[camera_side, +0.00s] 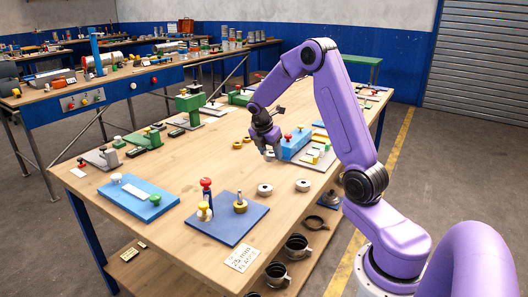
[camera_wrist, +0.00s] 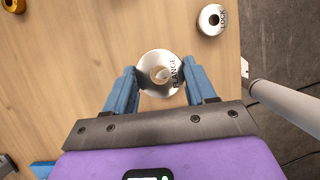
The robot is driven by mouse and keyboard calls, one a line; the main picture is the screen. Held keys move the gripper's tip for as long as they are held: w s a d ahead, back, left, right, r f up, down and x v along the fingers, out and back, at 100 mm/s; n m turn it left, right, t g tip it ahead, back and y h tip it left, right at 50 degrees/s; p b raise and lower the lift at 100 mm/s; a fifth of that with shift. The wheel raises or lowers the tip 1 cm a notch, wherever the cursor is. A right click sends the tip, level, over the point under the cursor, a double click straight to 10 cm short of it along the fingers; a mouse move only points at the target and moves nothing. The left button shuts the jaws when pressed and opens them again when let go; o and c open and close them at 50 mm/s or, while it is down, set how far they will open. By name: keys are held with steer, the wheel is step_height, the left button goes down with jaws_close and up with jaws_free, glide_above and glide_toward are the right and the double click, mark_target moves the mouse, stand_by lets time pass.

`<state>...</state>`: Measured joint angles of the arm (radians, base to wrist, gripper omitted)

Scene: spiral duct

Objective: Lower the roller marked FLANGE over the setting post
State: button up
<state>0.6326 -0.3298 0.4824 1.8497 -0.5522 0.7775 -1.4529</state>
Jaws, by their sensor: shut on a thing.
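The silver ring-shaped roller marked FLANGE (camera_wrist: 149,84) is between the blue fingers of my gripper (camera_wrist: 161,84) in the wrist view, its lettering on the right of its face. My gripper is shut on it. In the side view my gripper (camera_side: 270,150) is over the far middle of the bench, and the roller is hard to make out there. I cannot tell its height above the wood. A thin upright metal post with a brass collar (camera_side: 240,206), seemingly the setting post, stands on a blue plate (camera_side: 222,231) near the front, well apart from my gripper.
A roller marked LOCK (camera_wrist: 204,25) lies at the wrist view's upper right. Two silver rollers (camera_side: 265,189) (camera_side: 303,185) lie right of the plate. A red-knobbed upright (camera_side: 206,186) stands beside the post. A blue block (camera_side: 292,146) is beside my gripper.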

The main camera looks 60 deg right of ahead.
steer(key=shift+s+a+r, duration=0.4)
steer(key=shift+s, duration=0.25)
steer(key=shift+a+r, duration=0.1)
steer(key=shift+a, duration=0.3)
glide_above(240, 190)
steer(key=shift+w+a+r, duration=0.1)
steer(key=shift+a+r, duration=0.15)
steer(key=shift+r, duration=0.2)
steer(key=shift+a, duration=0.1)
steer(key=shift+f, duration=1.85)
steer(key=shift+f, duration=1.7)
steer(key=o, duration=1.6)
